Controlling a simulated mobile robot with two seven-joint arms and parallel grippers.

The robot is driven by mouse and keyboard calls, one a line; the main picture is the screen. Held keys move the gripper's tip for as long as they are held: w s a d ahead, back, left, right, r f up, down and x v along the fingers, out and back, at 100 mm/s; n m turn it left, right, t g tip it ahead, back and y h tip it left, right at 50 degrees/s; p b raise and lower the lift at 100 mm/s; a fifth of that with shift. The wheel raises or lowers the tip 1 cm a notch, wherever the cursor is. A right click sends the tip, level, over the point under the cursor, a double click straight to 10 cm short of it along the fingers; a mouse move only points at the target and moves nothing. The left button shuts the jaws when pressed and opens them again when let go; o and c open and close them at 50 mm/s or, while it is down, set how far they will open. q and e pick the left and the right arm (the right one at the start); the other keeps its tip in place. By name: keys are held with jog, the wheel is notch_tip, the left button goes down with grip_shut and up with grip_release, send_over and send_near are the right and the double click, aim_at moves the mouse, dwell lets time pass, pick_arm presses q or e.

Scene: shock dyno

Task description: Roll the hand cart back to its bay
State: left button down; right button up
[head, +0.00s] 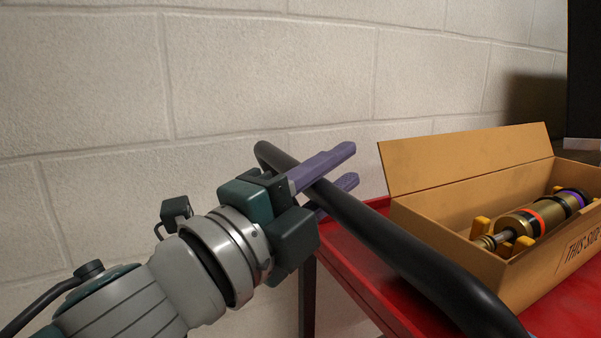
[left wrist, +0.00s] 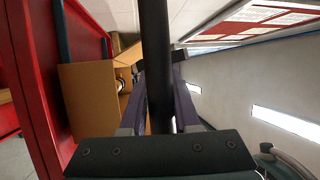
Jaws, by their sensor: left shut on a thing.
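The hand cart (head: 345,268) is red, with a black push handle (head: 390,243) running diagonally across the head view. My left gripper (head: 338,168) has its purple fingers on either side of the handle bar, near its far end, and is shut on it. In the left wrist view the black handle (left wrist: 155,60) runs upright between the two fingers (left wrist: 158,105), and the red side of the cart (left wrist: 35,85) shows at the left. My right gripper is in neither view. The bay cannot be made out.
An open cardboard box (head: 490,190) stands on the cart top, with a gold shock absorber (head: 535,218) lying in it on yellow supports. A pale block wall (head: 265,75) rises close behind the cart. A dark object (head: 584,70) stands at the far right.

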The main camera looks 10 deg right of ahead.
pick_arm(q)
jog(key=shift+f, duration=0.1)
jog(key=c, duration=0.7)
grip_release()
jog(key=shift+d, duration=0.2)
jog(key=shift+o, duration=0.2)
jog(key=p+v, duration=0.1)
jog(key=v, duration=0.9)
jog(key=shift+w, duration=0.1)
